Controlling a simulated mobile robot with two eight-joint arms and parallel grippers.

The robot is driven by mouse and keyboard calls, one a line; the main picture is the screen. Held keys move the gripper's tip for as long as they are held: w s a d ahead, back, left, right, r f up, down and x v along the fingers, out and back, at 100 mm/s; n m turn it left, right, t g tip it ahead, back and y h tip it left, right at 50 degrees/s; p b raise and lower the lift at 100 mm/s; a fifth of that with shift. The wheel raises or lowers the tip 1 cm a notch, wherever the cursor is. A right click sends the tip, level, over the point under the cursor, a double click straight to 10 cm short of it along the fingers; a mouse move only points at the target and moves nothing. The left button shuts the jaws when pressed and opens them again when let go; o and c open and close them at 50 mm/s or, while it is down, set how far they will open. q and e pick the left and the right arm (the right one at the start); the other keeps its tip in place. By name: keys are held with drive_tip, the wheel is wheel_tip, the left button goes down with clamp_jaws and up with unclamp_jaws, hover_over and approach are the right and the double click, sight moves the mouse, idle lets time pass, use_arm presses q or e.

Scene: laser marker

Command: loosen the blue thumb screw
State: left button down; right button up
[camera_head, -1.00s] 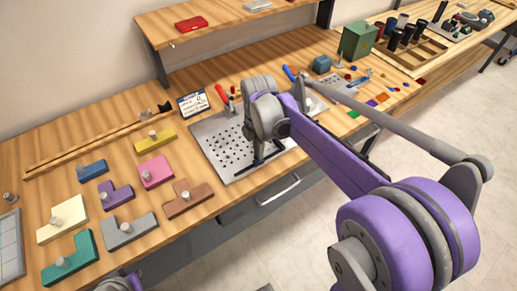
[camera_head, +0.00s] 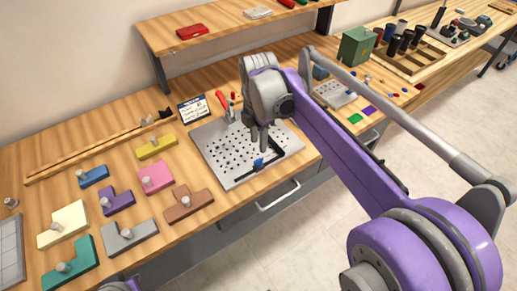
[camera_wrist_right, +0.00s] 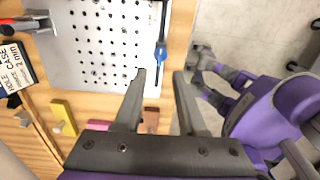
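The blue thumb screw (camera_head: 258,163) sits on a black bar at the front right of the perforated metal plate (camera_head: 218,154). In the right wrist view the thumb screw (camera_wrist_right: 160,56) lies just beyond the fingertips, in line with the gap between them. My right gripper (camera_head: 258,148) points down above the plate, close behind the screw in the head view. In the right wrist view my right gripper (camera_wrist_right: 160,75) is open, with nothing between its fingers. I cannot tell its exact height above the screw. My left gripper is not in view.
A red-handled clamp (camera_head: 222,101) stands at the plate's back edge, beside a label card (camera_head: 194,107). Several coloured blocks with knobs, such as the brown one (camera_head: 188,204), lie to the left. A drawer handle (camera_head: 279,196) is below the table's front edge.

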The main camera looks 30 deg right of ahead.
drive_tip(key=shift+r, duration=1.75)
drive_tip(key=s+a+f+m+t, duration=0.2)
drive_tip(key=s+a+f+m, duration=0.1)
drive_tip(key=s+f+m, duration=0.3)
drive_tip(key=s+a+f+m+t, duration=0.3)
drive_tip(key=s+f+m, duration=0.3)
drive_tip(key=s+m, duration=0.3)
drive_tip(key=a+m, duration=0.1)
drive_tip(key=m, duration=0.3)
drive_tip(key=shift+s+f, duration=0.35)
